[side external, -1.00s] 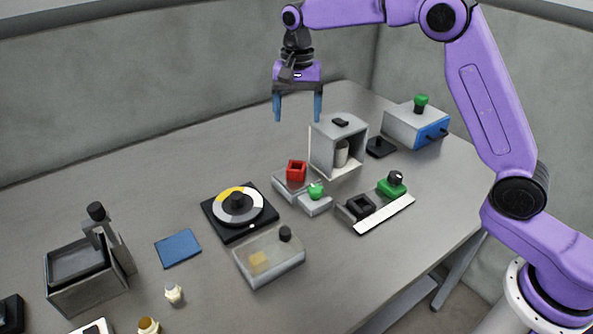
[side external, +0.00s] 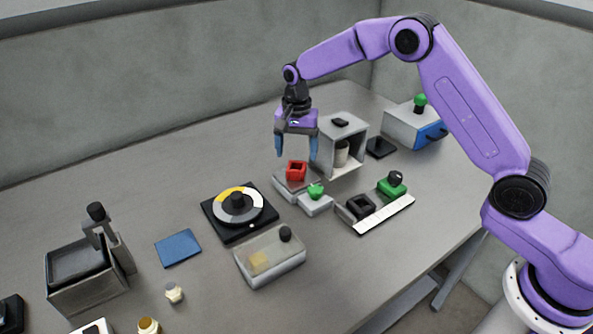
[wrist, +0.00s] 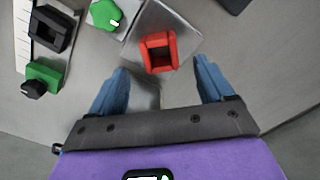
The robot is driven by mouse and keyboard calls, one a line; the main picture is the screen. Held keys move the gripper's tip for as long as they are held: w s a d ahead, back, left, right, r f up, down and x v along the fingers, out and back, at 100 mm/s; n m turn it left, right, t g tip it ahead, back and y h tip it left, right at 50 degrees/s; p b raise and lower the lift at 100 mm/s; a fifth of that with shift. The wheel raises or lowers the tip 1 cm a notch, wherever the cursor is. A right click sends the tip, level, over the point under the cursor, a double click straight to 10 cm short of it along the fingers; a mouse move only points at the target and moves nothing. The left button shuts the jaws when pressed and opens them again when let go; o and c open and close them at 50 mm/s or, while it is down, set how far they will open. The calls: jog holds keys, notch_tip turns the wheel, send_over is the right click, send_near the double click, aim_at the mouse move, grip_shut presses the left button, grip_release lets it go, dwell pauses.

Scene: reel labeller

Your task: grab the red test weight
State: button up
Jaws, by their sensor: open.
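The red test weight (side external: 296,170) is a small red block with a square hollow in its top. It sits on a low grey box (side external: 284,187) near the middle of the table. In the wrist view the red weight (wrist: 158,51) lies just beyond my fingertips, roughly centred between them. My gripper (side external: 297,155) points down with blue fingers spread, empty, above and slightly behind the weight. In the wrist view my gripper (wrist: 162,70) has one finger to each side of the weight's line, not touching it.
A grey open-sided housing (side external: 342,145) with a white cylinder stands close right of my gripper. A green knob (side external: 316,191) is just in front of the weight. A black dial plate (side external: 238,213) lies to the left. Bare table lies behind.

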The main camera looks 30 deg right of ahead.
aim_at(296, 165)
jog(key=shift+f, duration=2.85)
jog(key=shift+c, duration=0.3)
jog(key=shift+r, duration=0.1)
jog(key=c, duration=1.3)
